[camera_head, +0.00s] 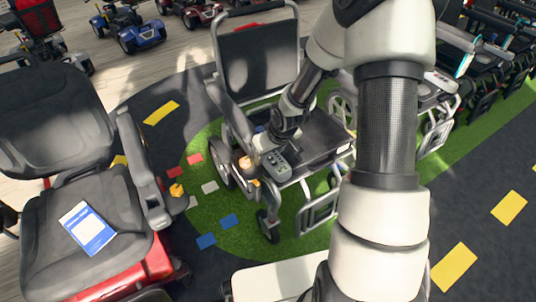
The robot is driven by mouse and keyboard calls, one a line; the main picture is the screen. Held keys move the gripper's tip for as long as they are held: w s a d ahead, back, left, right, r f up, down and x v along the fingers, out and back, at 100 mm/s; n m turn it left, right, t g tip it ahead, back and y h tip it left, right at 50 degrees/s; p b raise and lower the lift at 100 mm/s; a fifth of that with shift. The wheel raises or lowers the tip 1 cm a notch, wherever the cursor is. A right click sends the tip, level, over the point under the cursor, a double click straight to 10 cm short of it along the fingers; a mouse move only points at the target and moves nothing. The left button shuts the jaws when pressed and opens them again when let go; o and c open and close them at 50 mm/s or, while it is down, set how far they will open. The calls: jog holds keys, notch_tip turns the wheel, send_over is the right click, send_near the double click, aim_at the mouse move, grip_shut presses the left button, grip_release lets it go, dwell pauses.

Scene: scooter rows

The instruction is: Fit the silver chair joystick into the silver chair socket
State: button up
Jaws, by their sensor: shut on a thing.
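The silver chair (258,60) stands in the middle of the view, with a silver frame and a black seat and back. The silver chair joystick (276,165), a grey control box with buttons on top, is at the front end of the chair's left armrest. My gripper (265,148) is shut on the joystick and comes down over the seat from the upper right. The silver chair socket is hidden or too small to make out near the armrest front. I cannot tell whether the joystick is seated in it or only beside it.
A red scooter (120,275) with a black seat stands at the left, a blue and white card (87,228) on its seat. Folded chairs (495,50) line the upper right. A blue scooter (137,35) stands behind.

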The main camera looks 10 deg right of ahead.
jog(key=o, duration=1.6)
jog(key=shift+o, duration=0.2)
jog(key=shift+s, duration=0.1)
jog(key=p+v, duration=0.8)
jog(key=v, duration=0.9)
jog(key=shift+r, duration=0.2)
